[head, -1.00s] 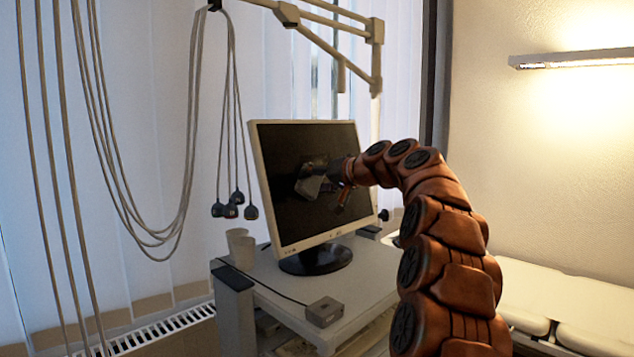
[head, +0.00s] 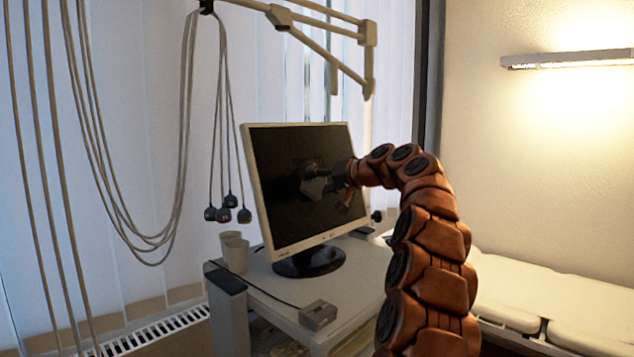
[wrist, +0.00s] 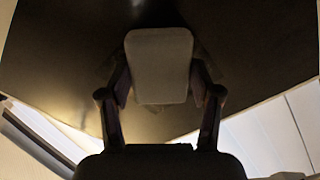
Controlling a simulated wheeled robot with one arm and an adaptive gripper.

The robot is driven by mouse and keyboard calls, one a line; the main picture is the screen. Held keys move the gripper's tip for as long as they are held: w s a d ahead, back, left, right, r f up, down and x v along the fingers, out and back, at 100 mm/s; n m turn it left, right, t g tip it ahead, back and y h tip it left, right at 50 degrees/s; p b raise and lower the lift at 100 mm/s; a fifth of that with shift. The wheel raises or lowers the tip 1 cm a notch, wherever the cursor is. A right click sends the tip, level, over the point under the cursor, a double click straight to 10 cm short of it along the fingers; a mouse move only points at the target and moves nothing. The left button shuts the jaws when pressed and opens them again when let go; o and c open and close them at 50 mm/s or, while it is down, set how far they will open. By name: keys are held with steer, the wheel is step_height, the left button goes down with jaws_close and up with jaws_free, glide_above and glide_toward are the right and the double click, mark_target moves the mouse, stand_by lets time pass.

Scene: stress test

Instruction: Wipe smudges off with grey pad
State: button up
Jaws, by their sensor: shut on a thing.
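A monitor (head: 285,215) with a dark screen and pale frame stands on a cart. My gripper (head: 325,180) is in front of the screen, near its middle right. In the wrist view, my gripper (wrist: 160,90) is shut on the grey pad (wrist: 160,62), with one finger on each side. The dark screen (wrist: 60,45) fills the view behind the pad. I cannot tell whether the pad touches the screen. In the head view the pad is small and dim. A faint greyish patch shows on the screen around the pad; I cannot tell if it is a smudge or a reflection.
The cart top (head: 300,288) holds cups (head: 235,252) at the left and a small grey box (head: 318,314) at the front. Cables (head: 228,150) with dark ends hang left of the monitor. A jointed pale arm (head: 330,40) is overhead. A white couch (head: 560,300) is at the right.

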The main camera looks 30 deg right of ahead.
mark_target(326, 180)
steer(key=shift+w+d+r+p, duration=0.1)
steer(key=shift+w+d+p, duration=0.05)
steer(key=shift+d+p, duration=0.3)
steer(key=shift+w+d+r+p, duration=0.1)
steer(key=shift+d+p, duration=0.1)
steer(key=shift+d, duration=0.35)
steer(key=shift+w+d+f+p, duration=0.2)
steer(key=shift+d+p, duration=0.2)
steer(key=shift+d, duration=0.15)
steer(key=d+p, duration=0.1)
steer(key=p, duration=0.1)
steer(key=d+p, duration=0.2)
steer(key=shift+w+d+f, duration=0.1)
steer(key=shift+w+d, duration=0.15)
steer(key=shift+w, duration=0.15)
steer(key=shift+a, duration=0.1)
